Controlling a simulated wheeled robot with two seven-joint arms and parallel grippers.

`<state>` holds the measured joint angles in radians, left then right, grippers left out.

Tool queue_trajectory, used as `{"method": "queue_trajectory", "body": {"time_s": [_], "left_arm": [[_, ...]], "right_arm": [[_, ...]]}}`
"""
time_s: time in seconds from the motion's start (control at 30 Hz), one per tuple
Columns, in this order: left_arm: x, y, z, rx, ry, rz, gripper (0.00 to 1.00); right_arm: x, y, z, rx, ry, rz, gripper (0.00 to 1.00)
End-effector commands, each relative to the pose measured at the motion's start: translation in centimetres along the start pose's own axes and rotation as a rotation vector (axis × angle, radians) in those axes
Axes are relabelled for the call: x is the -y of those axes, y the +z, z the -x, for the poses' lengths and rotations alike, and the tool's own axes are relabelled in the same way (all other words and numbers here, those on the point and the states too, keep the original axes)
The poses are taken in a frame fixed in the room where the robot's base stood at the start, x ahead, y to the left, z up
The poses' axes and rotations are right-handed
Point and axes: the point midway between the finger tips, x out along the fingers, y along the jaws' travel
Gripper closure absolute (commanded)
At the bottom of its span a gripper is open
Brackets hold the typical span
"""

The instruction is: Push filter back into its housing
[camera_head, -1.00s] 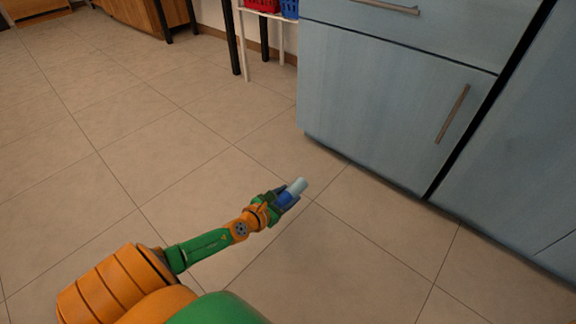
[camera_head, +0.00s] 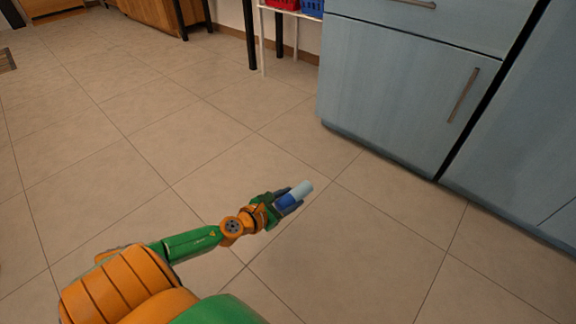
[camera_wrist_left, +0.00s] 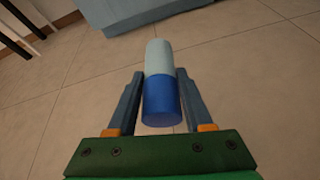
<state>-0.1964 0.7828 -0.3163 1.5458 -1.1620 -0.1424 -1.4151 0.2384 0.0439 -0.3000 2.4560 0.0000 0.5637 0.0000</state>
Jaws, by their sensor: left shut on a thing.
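My left gripper (camera_head: 284,203) is shut on a small cylinder (camera_head: 302,190) with a blue end and a pale grey-blue end. I cannot tell for sure that it is the filter. In the left wrist view the cylinder (camera_wrist_left: 160,83) lies between the two fingers (camera_wrist_left: 155,103), blue end toward the palm and pale end pointing away. It is held above the tiled floor. No housing shows in either view. My right gripper is not in view.
Blue-grey cabinets (camera_head: 395,90) with bar handles stand at the right. A white rack (camera_head: 290,12) holds a red basket (camera_head: 283,4) and a blue basket (camera_head: 312,8) at the back. The tiled floor (camera_head: 110,140) is clear at left and centre.

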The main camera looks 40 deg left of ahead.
Motion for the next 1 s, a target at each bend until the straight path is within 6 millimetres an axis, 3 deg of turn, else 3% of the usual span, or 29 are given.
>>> {"method": "queue_trajectory", "body": {"time_s": [0.4,0.77,1.0], "left_arm": [[3.6,6.8,6.6,0.052,-0.273,-0.114,1.0],[6.5,12.0,11.3,0.097,-0.479,-0.197,1.0],[8.8,17.2,15.7,0.147,-0.658,-0.277,1.0]], "right_arm": [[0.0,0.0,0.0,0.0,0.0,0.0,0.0],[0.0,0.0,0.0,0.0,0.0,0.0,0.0],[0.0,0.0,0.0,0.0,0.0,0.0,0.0]]}}
